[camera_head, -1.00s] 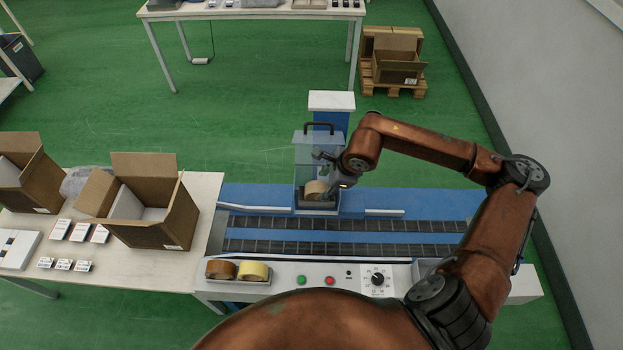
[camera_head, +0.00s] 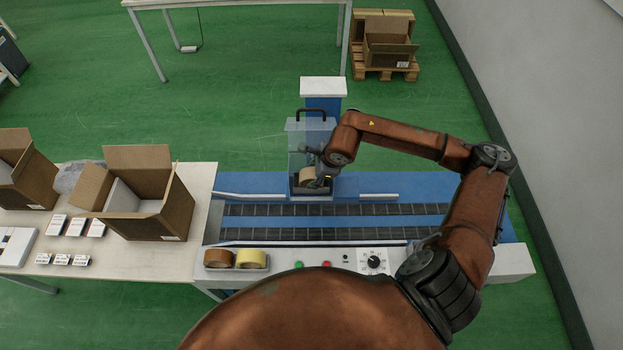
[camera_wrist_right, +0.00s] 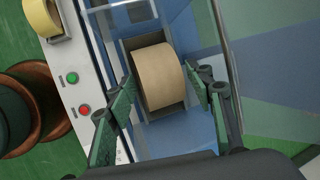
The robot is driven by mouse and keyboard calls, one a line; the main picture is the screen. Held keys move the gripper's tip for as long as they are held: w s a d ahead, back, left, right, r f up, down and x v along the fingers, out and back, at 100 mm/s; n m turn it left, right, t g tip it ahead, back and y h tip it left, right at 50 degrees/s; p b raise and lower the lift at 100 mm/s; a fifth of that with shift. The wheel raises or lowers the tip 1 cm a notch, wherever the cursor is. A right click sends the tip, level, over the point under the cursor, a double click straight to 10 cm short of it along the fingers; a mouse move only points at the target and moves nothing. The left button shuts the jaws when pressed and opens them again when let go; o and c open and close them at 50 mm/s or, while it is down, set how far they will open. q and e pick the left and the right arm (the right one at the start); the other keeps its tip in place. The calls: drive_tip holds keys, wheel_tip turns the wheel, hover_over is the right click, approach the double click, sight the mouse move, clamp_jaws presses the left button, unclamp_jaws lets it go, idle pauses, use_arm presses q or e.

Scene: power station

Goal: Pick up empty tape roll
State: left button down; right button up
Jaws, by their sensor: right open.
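The tape roll (camera_head: 308,174), tan-brown, sits in the dark holder at the base of a clear-walled machine (camera_head: 308,145) with a black handle. In the right wrist view the tape roll (camera_wrist_right: 160,77) lies between my two green-padded fingers, with a gap on each side. My right gripper (camera_head: 318,170) is open at the machine's front, close to the roll; in the wrist view the right gripper (camera_wrist_right: 165,105) is spread around it. The roll's core is not clear to see. My left gripper is not in view.
A brown roll (camera_head: 219,258) and a yellow roll (camera_head: 251,258) stand in a tray on the near panel, beside green and red buttons. The conveyor (camera_head: 330,225) runs behind it. Open cartons (camera_head: 175,208) and small boxes stand on the left table (camera_head: 110,262).

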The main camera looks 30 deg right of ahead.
drive_tip(key=c, duration=0.7)
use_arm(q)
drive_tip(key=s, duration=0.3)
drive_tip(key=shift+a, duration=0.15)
use_arm(e)
drive_tip(key=shift+o, duration=0.2)
